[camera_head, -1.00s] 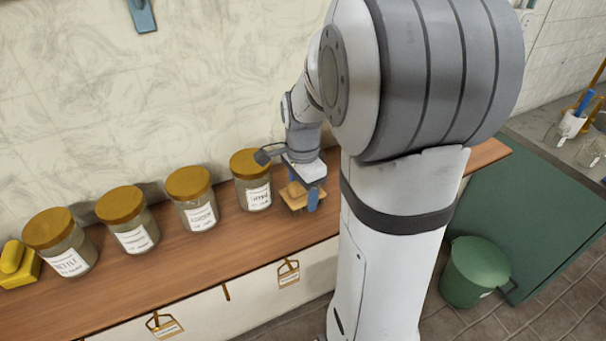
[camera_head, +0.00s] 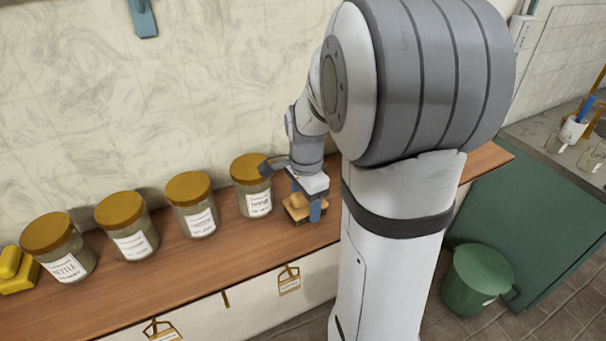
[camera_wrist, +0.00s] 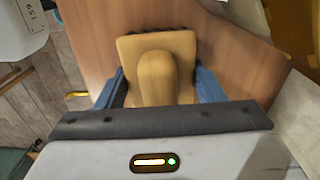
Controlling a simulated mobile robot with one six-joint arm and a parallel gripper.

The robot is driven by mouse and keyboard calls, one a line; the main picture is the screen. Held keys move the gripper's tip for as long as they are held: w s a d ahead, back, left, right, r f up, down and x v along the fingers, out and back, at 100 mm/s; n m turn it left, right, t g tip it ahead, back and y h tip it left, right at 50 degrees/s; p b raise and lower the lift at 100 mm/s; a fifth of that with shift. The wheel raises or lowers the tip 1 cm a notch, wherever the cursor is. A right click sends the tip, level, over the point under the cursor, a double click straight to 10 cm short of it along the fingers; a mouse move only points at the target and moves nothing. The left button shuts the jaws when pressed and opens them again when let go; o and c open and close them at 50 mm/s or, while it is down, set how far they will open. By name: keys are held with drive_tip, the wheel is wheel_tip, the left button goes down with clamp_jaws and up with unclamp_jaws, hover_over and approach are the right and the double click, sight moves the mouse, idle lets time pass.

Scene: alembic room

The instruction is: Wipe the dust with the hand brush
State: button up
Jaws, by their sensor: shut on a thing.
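The hand brush (camera_head: 297,208) is a tan wooden block with a raised grip. It is low over the brown wooden counter, right of the jars; I cannot tell whether it touches the wood. My gripper (camera_head: 304,204) is shut on it, with a blue finger on either side. In the wrist view the brush (camera_wrist: 156,68) sits between the two blue fingers of my gripper (camera_wrist: 158,88), with dark bristles showing at its far edge. I see no dust on the counter; my arm hides part of it.
Several lidded glass jars stand in a row on the counter (camera_head: 180,270), the closest (camera_head: 252,186) just left of my gripper. A yellow object (camera_head: 14,270) is at the far left. A green bin (camera_head: 476,278) stands on the floor at right. The counter's front strip is clear.

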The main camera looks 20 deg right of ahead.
drive_tip(key=r, duration=0.1)
drive_tip(key=r+p, duration=0.1)
drive_tip(key=shift+a+r+p, duration=0.3)
drive_tip(key=shift+r, duration=0.1)
drive_tip(key=shift+r+p, duration=2)
drive_tip(key=shift+r, duration=0.75)
drive_tip(key=shift+f, duration=0.1)
